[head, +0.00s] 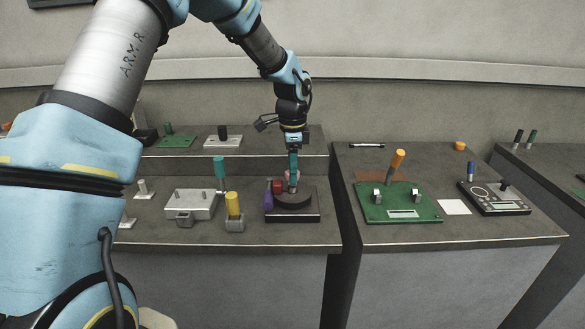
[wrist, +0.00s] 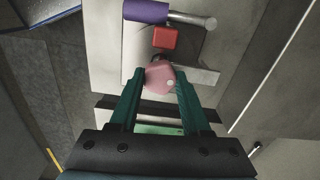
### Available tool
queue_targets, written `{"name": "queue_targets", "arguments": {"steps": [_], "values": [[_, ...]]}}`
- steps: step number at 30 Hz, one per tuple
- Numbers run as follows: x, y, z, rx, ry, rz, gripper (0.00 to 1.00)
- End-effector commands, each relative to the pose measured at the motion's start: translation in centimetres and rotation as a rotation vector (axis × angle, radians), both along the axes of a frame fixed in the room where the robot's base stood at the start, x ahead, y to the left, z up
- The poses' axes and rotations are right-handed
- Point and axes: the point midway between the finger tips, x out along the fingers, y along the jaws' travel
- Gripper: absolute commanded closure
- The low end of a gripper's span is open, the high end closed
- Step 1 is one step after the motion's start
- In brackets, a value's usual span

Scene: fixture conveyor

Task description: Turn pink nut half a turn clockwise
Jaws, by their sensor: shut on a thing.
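The pink nut (wrist: 158,76) sits between the green fingers of my gripper (wrist: 160,84) in the wrist view, with a small pale dot on its right side. In the head view the nut (head: 287,174) shows partly behind my gripper (head: 293,183), which points down over the fixture. My gripper is shut on the nut. The fixture has a dark round disc on a dark plate with a light edge (head: 305,218). The nut's underside and its thread are hidden.
A purple cylinder (wrist: 146,12) and a red block (wrist: 165,37) stand close to the nut. A grey box (head: 190,204) and a yellow-handled tool (head: 233,206) are to the left. A green board (head: 400,208) lies on the right bench, across a gap.

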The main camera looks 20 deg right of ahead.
Motion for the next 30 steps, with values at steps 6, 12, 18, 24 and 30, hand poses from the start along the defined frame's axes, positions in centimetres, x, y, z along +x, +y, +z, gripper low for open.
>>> {"name": "queue_targets", "arguments": {"steps": [6, 12, 18, 24, 30], "values": [[0.08, 0.01, 0.09, -0.001, -0.002, -0.065, 1.0], [0.09, 0.01, 0.07, -0.001, -0.002, -0.085, 1.0], [0.09, 0.01, 0.06, -0.001, -0.002, -0.086, 1.0], [0.09, 0.02, 0.05, -0.001, -0.002, -0.085, 0.45], [0.05, 0.01, 0.03, 0.0, -0.001, -0.085, 0.22]]}}
